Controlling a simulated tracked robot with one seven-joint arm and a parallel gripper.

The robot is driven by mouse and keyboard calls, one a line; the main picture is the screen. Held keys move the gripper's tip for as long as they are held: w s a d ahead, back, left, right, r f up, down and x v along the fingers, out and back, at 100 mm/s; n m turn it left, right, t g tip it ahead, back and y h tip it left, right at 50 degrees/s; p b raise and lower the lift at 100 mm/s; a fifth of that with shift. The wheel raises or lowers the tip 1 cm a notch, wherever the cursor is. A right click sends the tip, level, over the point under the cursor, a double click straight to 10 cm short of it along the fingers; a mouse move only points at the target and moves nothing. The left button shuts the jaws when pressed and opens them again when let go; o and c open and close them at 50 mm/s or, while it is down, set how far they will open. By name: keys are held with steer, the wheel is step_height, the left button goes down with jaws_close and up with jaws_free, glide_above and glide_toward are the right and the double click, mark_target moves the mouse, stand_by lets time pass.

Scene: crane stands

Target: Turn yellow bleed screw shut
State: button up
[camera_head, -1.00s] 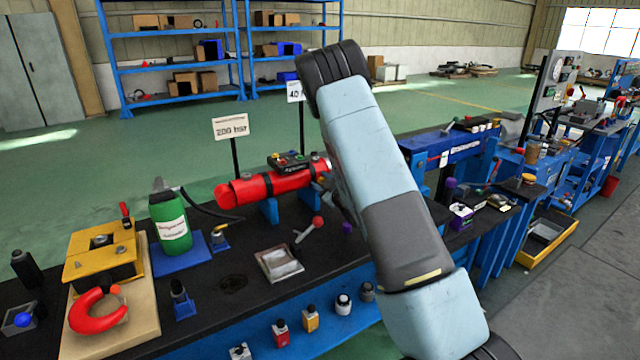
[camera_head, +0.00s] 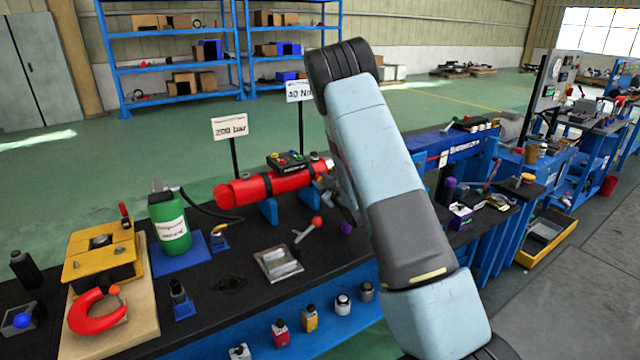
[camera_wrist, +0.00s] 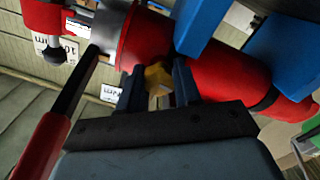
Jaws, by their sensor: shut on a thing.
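The yellow bleed screw (camera_wrist: 157,76) shows in the wrist view on the side of a red cylinder (camera_wrist: 150,38). My gripper (camera_wrist: 158,86) is shut on the screw, with one dark finger on each side of it. Only part of the screw shows between the fingers. In the head view the red cylinder (camera_head: 262,188) lies on blue supports on the black bench.
A red-handled lever (camera_wrist: 48,135) runs close to the left of my gripper in the wrist view. Blue supports (camera_wrist: 200,25) are near on the other side. A sign reading 200 bar (camera_head: 230,128) and a green bottle (camera_head: 169,222) stand by the cylinder.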

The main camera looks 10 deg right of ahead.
steer(key=m, duration=0.3)
steer(key=shift+f, duration=0.1)
steer(key=m, duration=0.4)
steer(key=shift+m, duration=0.4)
steer(key=m, duration=0.4)
steer(key=shift+d+f+m, duration=0.1)
steer(key=shift+m, duration=1.6)
steer(key=o, duration=0.7)
steer(key=shift+o, duration=0.3)
